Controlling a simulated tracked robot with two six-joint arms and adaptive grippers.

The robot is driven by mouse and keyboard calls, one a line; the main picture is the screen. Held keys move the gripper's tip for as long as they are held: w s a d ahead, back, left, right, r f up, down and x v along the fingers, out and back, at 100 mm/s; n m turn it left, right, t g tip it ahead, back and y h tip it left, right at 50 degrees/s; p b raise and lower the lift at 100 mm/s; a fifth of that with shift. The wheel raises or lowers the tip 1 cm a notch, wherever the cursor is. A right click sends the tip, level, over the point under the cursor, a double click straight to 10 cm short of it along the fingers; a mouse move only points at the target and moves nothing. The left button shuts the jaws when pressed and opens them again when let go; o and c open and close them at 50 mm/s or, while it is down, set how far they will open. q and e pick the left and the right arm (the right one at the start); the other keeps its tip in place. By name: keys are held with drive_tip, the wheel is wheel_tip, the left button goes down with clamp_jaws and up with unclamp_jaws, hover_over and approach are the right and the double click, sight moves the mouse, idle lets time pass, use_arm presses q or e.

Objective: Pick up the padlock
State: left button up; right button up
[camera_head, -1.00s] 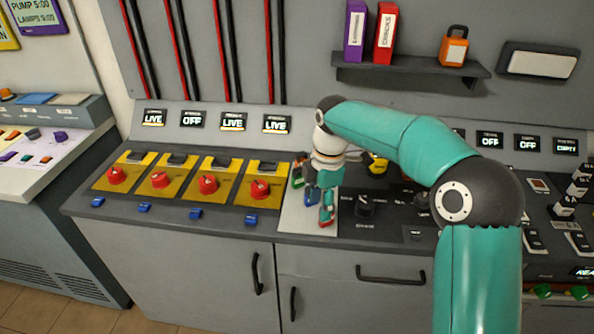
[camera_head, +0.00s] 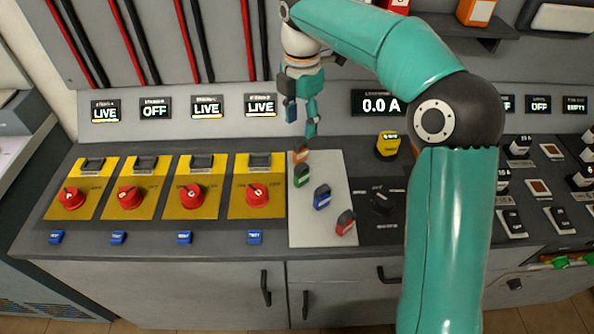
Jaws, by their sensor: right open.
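An orange padlock-shaped thing with a pale label (camera_head: 477,12) stands on the wall shelf at top right. Its top is cut off by the picture edge. On a pale plate (camera_head: 308,230) on the console stand small orange (camera_head: 301,154), green (camera_head: 302,175), blue (camera_head: 322,197) and red (camera_head: 346,222) pieces; I cannot tell whether these are padlocks. My right gripper (camera_head: 301,116) is open and empty, fingers pointing down, above the back of the plate and apart from the pieces. My left gripper is not in view.
Yellow panels with red rotary knobs (camera_head: 257,194) fill the console left of the plate. A yellow piece (camera_head: 388,144) and a black knob (camera_head: 382,202) are to its right. The dark shelf (camera_head: 488,43) juts from the wall. My right arm hides part of the console.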

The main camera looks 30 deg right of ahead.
hover_over(302, 166)
drive_tip(key=f, duration=0.8)
drive_tip(key=shift+w+f+b, duration=0.2)
drive_tip(key=shift+w+b, duration=0.1)
drive_tip(key=shift+s+f, duration=0.15)
drive_tip(key=shift+f, duration=1.4)
drive_tip(key=shift+s+f, duration=0.1)
drive_tip(key=shift+f, duration=1.4)
clamp_jaws()
